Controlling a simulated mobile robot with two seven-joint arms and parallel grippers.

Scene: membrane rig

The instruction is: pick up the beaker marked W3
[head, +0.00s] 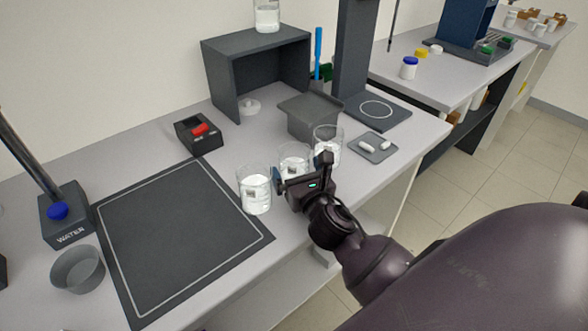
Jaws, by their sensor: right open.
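Three clear glass beakers with pale contents stand in a row near the bench's right front edge: a front-left beaker (255,192), a middle beaker (294,156) and a back-right beaker (331,134). Another beaker (267,17) stands on top of the dark shelf. Small dark labels show on some, but I cannot read which one is W3. My right gripper (301,172) is open, its fingers spread at the near side of the middle beaker, partly hiding it. I cannot tell whether it touches the glass. My left gripper is not in view.
A dark mat (175,235) with a pale outline lies empty on the left. A grey bowl (77,270) and a WATER stand (65,213) are beyond its left side. A box with a red switch (199,134), a dark shelf (232,80) and a grey bin (312,120) stand behind.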

